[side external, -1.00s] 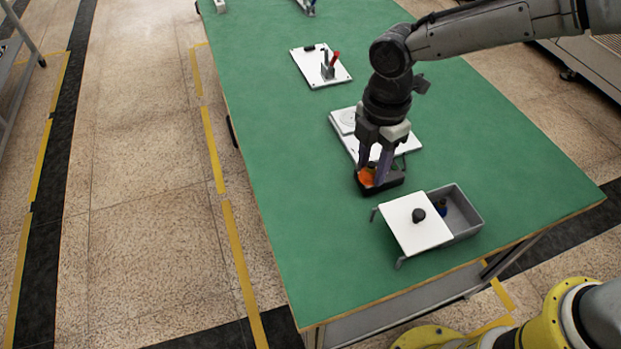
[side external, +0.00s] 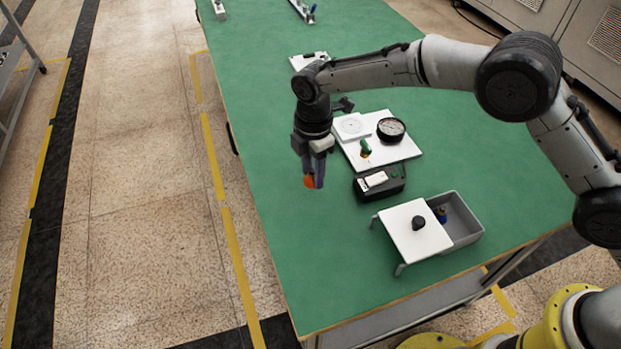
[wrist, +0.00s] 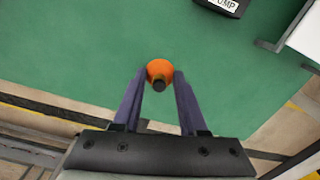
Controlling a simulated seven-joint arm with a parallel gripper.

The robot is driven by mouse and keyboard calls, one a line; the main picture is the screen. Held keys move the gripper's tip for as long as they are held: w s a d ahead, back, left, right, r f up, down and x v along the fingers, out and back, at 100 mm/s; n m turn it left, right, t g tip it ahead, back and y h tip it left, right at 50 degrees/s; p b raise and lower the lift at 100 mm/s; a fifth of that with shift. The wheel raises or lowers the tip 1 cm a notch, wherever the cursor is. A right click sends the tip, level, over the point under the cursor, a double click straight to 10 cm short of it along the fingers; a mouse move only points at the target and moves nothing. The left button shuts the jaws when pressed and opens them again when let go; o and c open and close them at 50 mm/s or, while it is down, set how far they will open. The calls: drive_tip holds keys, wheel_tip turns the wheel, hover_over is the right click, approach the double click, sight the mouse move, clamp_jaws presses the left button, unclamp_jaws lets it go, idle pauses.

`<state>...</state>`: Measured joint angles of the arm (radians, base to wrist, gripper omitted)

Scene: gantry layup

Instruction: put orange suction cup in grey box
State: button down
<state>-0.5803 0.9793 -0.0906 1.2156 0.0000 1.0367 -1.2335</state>
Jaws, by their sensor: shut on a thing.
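The orange suction cup (side external: 309,182) is between the fingers of my gripper (side external: 314,176), which is shut on it. The wrist view shows the cup (wrist: 159,71) at the tips of the two fingers, over bare green table. My gripper is left of the black pump box. The grey box (side external: 470,223) stands to the right, near the table's front edge. A white lid with a black knob (side external: 408,236) covers its left part.
The black pump box (side external: 364,193) sits between my gripper and the grey box. A white board (side external: 405,151) behind it carries a black gauge (side external: 391,130) and a green-topped part (side external: 365,149). The lid has bent legs at its left. Green table (side external: 275,225) is clear at the left.

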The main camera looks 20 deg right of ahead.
sight(311, 182)
drive_tip(key=shift+w+a+f, duration=0.1)
drive_tip(key=shift+w+f, duration=0.05)
drive_tip(key=shift+f, duration=0.75)
drive_tip(key=shift+w+a+f, duration=0.1)
drive_tip(key=shift+w+f, duration=0.05)
drive_tip(key=shift+f, duration=0.7)
drive_tip(key=shift+f, duration=0.15)
drive_tip(key=shift+c, duration=2.2)
unclamp_jaws()
drive_tip(key=r, duration=1.3)
drive_tip(key=shift+s+d+r, duration=0.25)
drive_tip(key=shift+r, duration=0.1)
